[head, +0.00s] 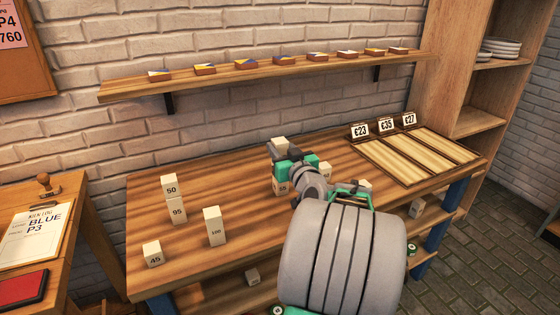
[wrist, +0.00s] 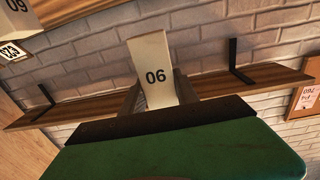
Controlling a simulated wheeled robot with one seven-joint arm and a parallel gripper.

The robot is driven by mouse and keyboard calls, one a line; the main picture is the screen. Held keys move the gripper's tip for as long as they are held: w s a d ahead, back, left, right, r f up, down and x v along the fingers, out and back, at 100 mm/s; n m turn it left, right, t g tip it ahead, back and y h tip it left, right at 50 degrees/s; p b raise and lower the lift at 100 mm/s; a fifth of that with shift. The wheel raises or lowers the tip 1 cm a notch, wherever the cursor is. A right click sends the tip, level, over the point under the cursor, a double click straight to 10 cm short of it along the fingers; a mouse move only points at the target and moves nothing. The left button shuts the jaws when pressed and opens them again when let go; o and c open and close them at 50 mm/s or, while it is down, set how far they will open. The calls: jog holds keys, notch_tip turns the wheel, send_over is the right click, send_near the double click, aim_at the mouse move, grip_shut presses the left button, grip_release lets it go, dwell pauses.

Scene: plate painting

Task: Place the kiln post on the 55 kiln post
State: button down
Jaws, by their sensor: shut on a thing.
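The 45 post (head: 153,255) and 100 post (head: 215,228) are nearby. The 60 post (head: 325,170) stands just right of my gripper.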

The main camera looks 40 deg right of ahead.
jog(key=shift+w+d+f, duration=0.2)
jog(key=shift+w+f, duration=0.05)
jog(key=shift+f, duration=0.1)
jog(key=shift+w+d+f, duration=0.1)
jog(key=shift+d+f, duration=0.05)
jog(key=shift+f, duration=1.55)
jog(key=shift+f+b, duration=0.2)
jog(key=shift+b, duration=0.2)
jog(key=c, duration=0.9)
grip_release()
jog(key=shift+r, duration=0.1)
